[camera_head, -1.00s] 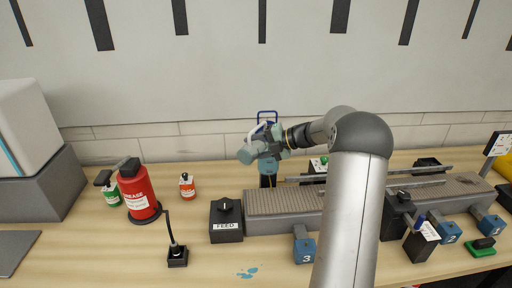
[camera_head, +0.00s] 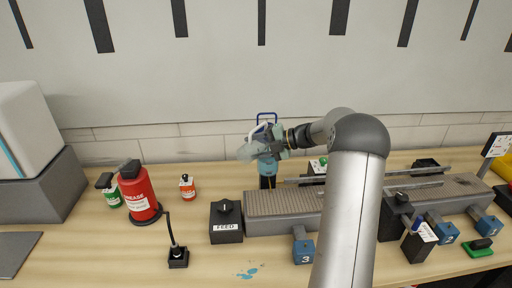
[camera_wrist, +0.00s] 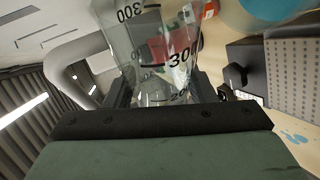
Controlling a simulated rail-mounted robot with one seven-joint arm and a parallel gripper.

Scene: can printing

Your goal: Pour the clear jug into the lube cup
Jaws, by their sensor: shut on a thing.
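My gripper (camera_head: 268,148) is shut on the clear jug (camera_head: 246,153), above the table at the left end of the conveyor. In the wrist view the clear jug (camera_wrist: 158,50) fills the top middle between my fingers, with black volume marks on its wall. In the head view it looks tipped over to the left. A light-blue vessel (camera_head: 267,169) on a dark base, probably the lube cup, stands just below and behind my gripper, partly hidden by it. A light-blue round shape shows at the wrist view's top right (camera_wrist: 262,14). I cannot see any stream of liquid.
The grey conveyor (camera_head: 282,204) runs to the right, beside the black FEED box (camera_head: 226,221). A red grease can (camera_head: 137,193), an orange bottle (camera_head: 187,188) and a green bottle (camera_head: 110,192) stand left. A blue spill (camera_head: 247,273) lies in front.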

